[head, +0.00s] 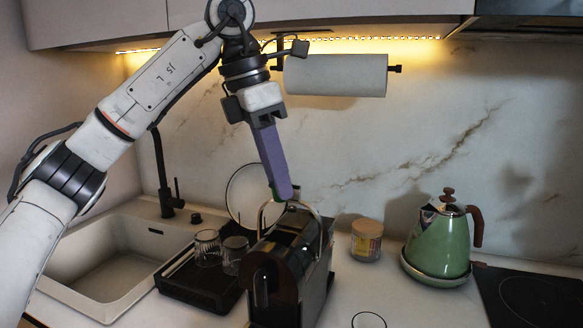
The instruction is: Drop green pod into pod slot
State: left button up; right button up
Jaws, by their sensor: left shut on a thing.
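My left gripper (283,192) comes down from above with its purple fingers over the back of the dark coffee machine (285,265). It is shut on the green pod (276,196), of which only a small green edge shows at the fingertips. A metal loop-shaped lever (318,222) stands up around the machine's top, close to the fingertips. The pod slot is not clearly visible; the fingers and the lever cover that area. I cannot tell whether the pod touches the machine. My right gripper is not in view.
A black tray (186,290) with two glasses (208,248) stands left of the machine, beside the sink (100,262). A jar (366,240) and a green kettle (440,240) stand to the right. A paper roll (335,75) hangs above.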

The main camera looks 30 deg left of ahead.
pick_arm(q)
jog(key=shift+f, duration=0.6)
notch_tip(320, 180, down, 4)
jog(key=shift+s+r+b, duration=0.15)
jog(key=shift+r+b, duration=0.1)
jog(key=shift+b, duration=0.4)
jog(key=shift+f+b, duration=0.35)
jog(key=shift+f, duration=0.5)
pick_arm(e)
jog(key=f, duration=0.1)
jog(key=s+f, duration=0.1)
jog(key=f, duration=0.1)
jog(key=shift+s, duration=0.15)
pick_arm(q)
jog(key=o, duration=1.1)
jog(key=shift+r, duration=0.1)
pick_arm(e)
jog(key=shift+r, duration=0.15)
